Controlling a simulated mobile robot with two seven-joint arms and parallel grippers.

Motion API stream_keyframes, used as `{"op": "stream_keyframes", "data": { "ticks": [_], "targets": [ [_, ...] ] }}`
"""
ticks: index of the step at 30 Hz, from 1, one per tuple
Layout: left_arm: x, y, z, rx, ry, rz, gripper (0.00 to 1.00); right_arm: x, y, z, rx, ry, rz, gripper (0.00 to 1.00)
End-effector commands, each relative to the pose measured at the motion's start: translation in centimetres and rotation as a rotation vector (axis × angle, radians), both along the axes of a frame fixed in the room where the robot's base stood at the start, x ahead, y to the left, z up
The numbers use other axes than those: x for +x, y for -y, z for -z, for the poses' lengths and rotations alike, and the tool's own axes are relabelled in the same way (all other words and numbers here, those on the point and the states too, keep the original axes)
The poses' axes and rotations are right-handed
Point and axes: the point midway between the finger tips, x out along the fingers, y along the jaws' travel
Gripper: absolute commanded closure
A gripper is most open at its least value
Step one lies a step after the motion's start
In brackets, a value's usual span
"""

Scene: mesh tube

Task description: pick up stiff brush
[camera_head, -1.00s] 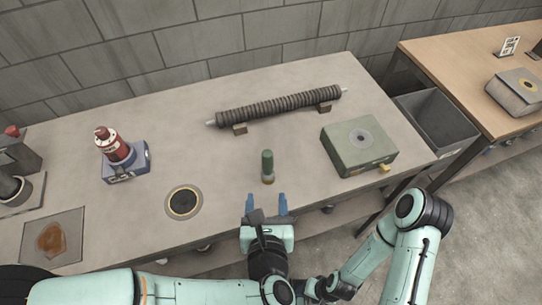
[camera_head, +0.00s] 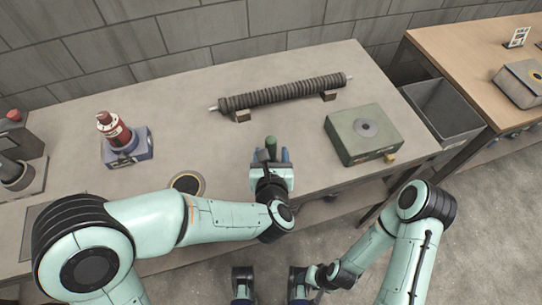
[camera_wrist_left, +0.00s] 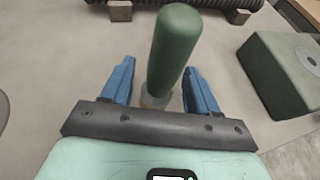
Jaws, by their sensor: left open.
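The stiff brush appears to be the upright green-handled piece (camera_head: 271,147) on the grey workbench (camera_head: 215,155). In the left wrist view its rounded green handle (camera_wrist_left: 173,52) rises between my finger lines, above a pale collar. Its lower end is partly hidden. My left gripper (camera_head: 271,156) is open, with one blue finger on each side of the handle. In the left wrist view the gripper (camera_wrist_left: 158,84) shows a gap beside each finger, and no contact is visible.
A ribbed dark tube (camera_head: 285,93) rests on two blocks behind the brush. A green box (camera_head: 362,135) stands to the right, a red-topped device (camera_head: 120,138) to the left. A black ring (camera_head: 187,184) is partly behind my left arm. A grey bin (camera_head: 443,112) stands between the tables.

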Motion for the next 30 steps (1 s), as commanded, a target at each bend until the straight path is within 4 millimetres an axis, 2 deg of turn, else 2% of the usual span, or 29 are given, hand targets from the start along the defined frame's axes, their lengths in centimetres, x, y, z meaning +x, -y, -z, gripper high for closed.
{"op": "stream_keyframes", "data": {
  "ticks": [7,8,12,13,23,26,30],
  "targets": [
    [0.3,0.0,0.1,0.001,0.0,0.0,0.4,0.0,0.0,0.0,0.0,0.001,0.0,0.45],
    [0.3,0.0,0.1,0.001,0.0,0.0,0.44,0.0,0.0,0.0,0.0,0.001,0.0,0.45],
    [0.3,0.0,0.1,0.001,0.0,0.001,0.89,0.0,0.0,0.0,0.0,0.001,0.0,0.45],
    [0.3,0.0,0.1,0.001,0.0,0.001,0.95,0.0,0.0,0.0,0.0,0.001,0.0,0.45],
    [0.3,0.0,-0.2,-0.001,0.002,0.0,0.95,0.0,0.0,-0.1,0.0,0.0,0.0,0.45],
    [0.3,0.0,-0.9,-0.003,0.003,-0.001,0.95,-0.1,0.0,-0.3,0.001,-0.004,-0.001,0.45],
    [0.3,0.0,-2.8,-0.004,0.005,0.0,0.95,-0.4,-0.1,-0.8,0.004,-0.013,-0.004,0.45]
  ]
}}
